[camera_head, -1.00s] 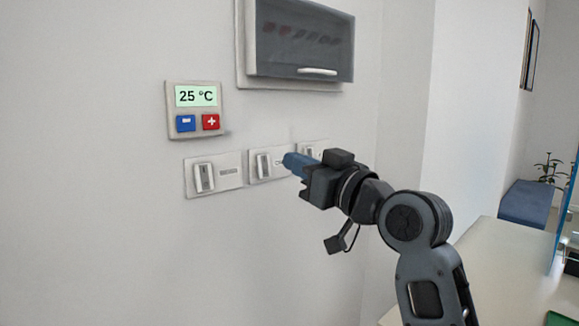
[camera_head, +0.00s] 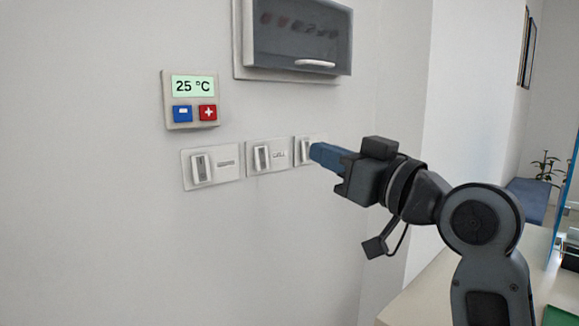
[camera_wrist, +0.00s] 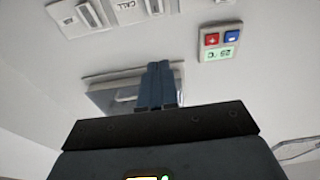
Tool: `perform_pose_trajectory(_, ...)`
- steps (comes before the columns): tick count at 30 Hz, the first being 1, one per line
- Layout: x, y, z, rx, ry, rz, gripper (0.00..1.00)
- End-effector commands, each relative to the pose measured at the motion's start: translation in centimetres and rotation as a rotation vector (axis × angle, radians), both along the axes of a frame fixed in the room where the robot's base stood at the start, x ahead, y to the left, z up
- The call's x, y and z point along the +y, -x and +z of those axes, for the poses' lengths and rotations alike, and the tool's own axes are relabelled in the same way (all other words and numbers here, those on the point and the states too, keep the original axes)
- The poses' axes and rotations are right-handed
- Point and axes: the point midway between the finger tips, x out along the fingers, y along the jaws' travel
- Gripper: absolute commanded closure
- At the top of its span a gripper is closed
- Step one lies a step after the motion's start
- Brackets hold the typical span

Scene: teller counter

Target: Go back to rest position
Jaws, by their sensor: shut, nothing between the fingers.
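My gripper (camera_head: 318,153) is shut and empty, its blue fingers held together. In the head view it points left at the wall and overlaps the rightmost wall switch (camera_head: 303,150), partly hiding it. I cannot tell from this view how far the fingertips are from the wall. In the wrist view the closed fingers (camera_wrist: 160,68) stick up over the dark gripper body, in front of the wall cabinet, with the switches along the top edge.
A thermostat (camera_head: 192,88) reading 25 °C is on the wall. Below it are a left switch (camera_head: 202,168) and a middle switch labelled CALL (camera_head: 263,156). A dark-fronted wall cabinet (camera_head: 297,40) hangs above. A pale counter (camera_head: 420,300) is at lower right.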

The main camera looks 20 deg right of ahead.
Motion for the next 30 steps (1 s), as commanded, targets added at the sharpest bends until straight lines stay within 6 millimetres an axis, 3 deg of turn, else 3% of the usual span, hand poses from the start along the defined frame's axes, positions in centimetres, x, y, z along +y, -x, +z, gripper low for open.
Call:
perform_pose_trajectory(4, 0.0, 0.0, -0.2, 0.002, -0.002, -0.001, 1.0)
perform_pose_trajectory(7, 0.0, 0.2, -1.4, 0.015, -0.016, -0.01, 1.0)
perform_pose_trajectory(14, 0.0, 2.2, -9.3, 0.087, -0.094, -0.083, 1.0)
perform_pose_trajectory(23, 0.3, 8.3, -20.0, 0.188, -0.152, -0.203, 1.0)
perform_pose_trajectory(30, 0.5, 15.3, -26.6, 0.258, -0.145, -0.282, 1.0)
